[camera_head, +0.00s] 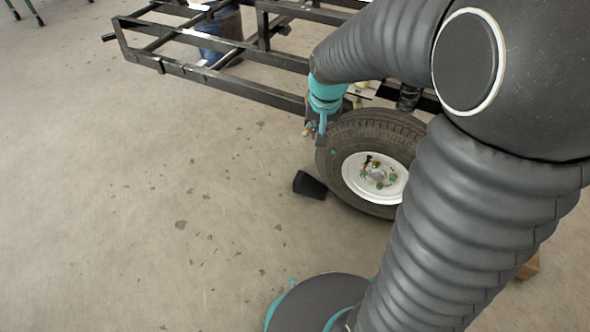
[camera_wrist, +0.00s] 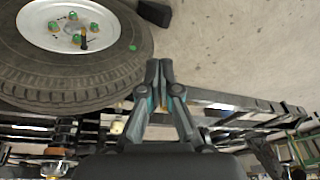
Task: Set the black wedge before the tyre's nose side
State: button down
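The black wedge (camera_head: 310,185) lies on the concrete floor just left of the tyre (camera_head: 385,124), close to its lower left side. Whether it touches the tyre I cannot tell. The wedge also shows at the top edge of the wrist view (camera_wrist: 155,12), partly cut off. The tyre has a white rim with green nuts and fills the upper left of the wrist view (camera_wrist: 85,85). My gripper (camera_wrist: 160,66) has its two fingertips together with nothing seen between them. In the head view my gripper (camera_head: 310,129) is above the wedge, beside the tyre's upper left.
A black metal trailer frame (camera_head: 190,70) runs across the back above the floor. A blue object (camera_head: 218,35) stands behind its bars. A wooden piece (camera_head: 529,267) shows at the right behind my arm. The floor left of the wedge is clear.

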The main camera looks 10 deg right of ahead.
jog(key=s+r+n+t, duration=0.1)
jog(key=s+r, duration=0.4)
jog(key=s, duration=0.5)
jog(key=s+r+n+t, duration=0.1)
jog(key=s+r, duration=0.4)
jog(key=s, duration=0.6)
jog(key=shift+s+d+r+n+t, duration=0.15)
jog(key=shift+d+r+n+t, duration=0.15)
jog(key=shift+d, duration=0.15)
jog(key=c, duration=1.9)
grip_release()
